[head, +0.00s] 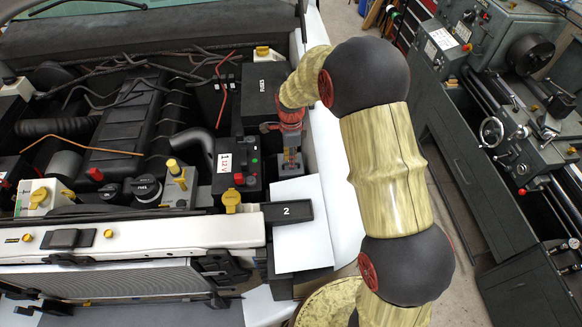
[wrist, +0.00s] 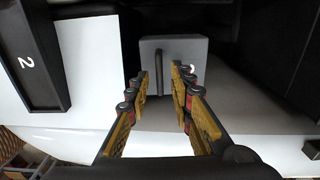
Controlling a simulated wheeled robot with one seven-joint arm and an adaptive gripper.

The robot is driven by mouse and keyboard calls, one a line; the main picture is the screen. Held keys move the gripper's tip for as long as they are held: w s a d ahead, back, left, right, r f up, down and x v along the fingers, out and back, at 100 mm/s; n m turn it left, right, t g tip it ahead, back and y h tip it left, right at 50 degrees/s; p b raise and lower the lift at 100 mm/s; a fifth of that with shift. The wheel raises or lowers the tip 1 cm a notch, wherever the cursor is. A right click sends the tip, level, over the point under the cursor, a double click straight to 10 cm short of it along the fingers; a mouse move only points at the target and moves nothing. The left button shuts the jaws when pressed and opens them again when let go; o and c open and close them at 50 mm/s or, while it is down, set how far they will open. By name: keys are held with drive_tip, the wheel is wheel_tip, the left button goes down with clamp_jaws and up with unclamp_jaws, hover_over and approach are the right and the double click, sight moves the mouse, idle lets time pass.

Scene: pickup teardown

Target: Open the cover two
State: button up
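A dark bar marked "2" (head: 286,211) lies beside the battery at the front right of the engine bay. It also shows at the left of the wrist view (wrist: 30,62). A grey block (wrist: 205,52) with an upright bar-like handle (wrist: 160,75) is ahead of my gripper (wrist: 160,82). Part of a white mark on the block shows behind the right finger. My gripper is open, its fingertips on either side of the handle with gaps visible; I cannot tell whether they are level with it. In the head view, my gripper (head: 291,160) points down over the grey block (head: 312,188).
A battery (head: 238,172) with red and green caps stands left of the block. A black box marked "FUSES" (head: 262,95) is behind. A white panel (head: 300,245) lies around the dark bar. A lathe (head: 500,110) stands at the right beyond open floor.

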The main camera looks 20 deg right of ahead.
drive_tip(key=shift+f, duration=0.25)
clamp_jaws()
idle(0.6)
